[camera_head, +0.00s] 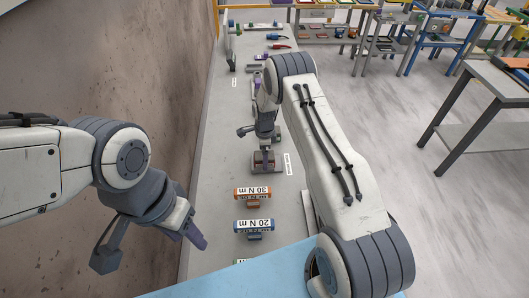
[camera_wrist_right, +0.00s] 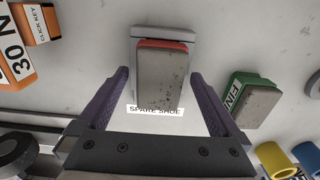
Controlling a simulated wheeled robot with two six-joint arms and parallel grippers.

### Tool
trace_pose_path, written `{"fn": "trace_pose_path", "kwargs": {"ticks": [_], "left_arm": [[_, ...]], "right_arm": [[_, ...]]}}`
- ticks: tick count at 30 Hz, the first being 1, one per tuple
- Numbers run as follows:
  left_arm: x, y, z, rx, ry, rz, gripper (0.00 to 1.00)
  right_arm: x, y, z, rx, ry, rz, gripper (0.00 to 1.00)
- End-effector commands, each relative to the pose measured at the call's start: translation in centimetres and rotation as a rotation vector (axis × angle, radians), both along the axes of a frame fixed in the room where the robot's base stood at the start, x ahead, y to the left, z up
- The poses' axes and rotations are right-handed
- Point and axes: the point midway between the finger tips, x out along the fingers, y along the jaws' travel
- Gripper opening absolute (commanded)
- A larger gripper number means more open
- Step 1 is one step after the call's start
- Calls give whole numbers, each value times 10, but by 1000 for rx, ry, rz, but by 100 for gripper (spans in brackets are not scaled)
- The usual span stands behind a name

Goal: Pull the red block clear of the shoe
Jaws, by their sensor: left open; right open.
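The red block (camera_wrist_right: 176,44) shows in the right wrist view as a thin red edge around a worn grey face. Its far end meets the grey shoe (camera_wrist_right: 164,31); how deep it sits inside I cannot tell. A "SPARE SHOE" label lies under its near end. My right gripper (camera_wrist_right: 160,73) is open, with a purple-padded finger on each side of the block and a gap to both. In the head view, the right gripper (camera_head: 261,131) hangs just beyond the red block (camera_head: 264,157). My left gripper (camera_head: 150,245) is open and empty at the lower left.
In the right wrist view, a green block (camera_wrist_right: 240,98) with a grey face lies right of the right finger. In the head view, an orange "30 N m" tool (camera_head: 253,194) and a blue "20 N m" tool (camera_head: 254,227) lie nearer on the grey bench. A brown wall (camera_head: 90,70) runs along its left.

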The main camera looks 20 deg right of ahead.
Motion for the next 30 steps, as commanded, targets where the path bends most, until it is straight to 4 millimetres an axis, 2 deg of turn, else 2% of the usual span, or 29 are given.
{"fn": "trace_pose_path", "kwargs": {"ticks": [2, 3, 8, 9, 10, 11, 30], "left_arm": [[0, 0, 0, 0, 0, 0, 50], [0, 0, 0, 0, 0, 0, 50], [0, 0, 0, 0, 0, 0, 50], [0, 0, 0, 0, 0, 0, 50], [0, 0, 0, 0, 0, 0, 50], [0, 0, 0, 0, 0, 0, 50], [0, 0, 0, 0, 0, 0, 50]], "right_arm": [[0, 0, 0, 0, 0, 0, 100], [0, 0, 0, 0, 0, 0, 92], [0, 0, 0, 0, 0, 0, 31], [0, 0, 1, 0, 0, 0, 16], [0, 0, 1, 0, 0, 0, 4], [0, 0, 1, 0, 0, 0, 0], [-5, -21, 1, 0, -1, -1, 0]]}}
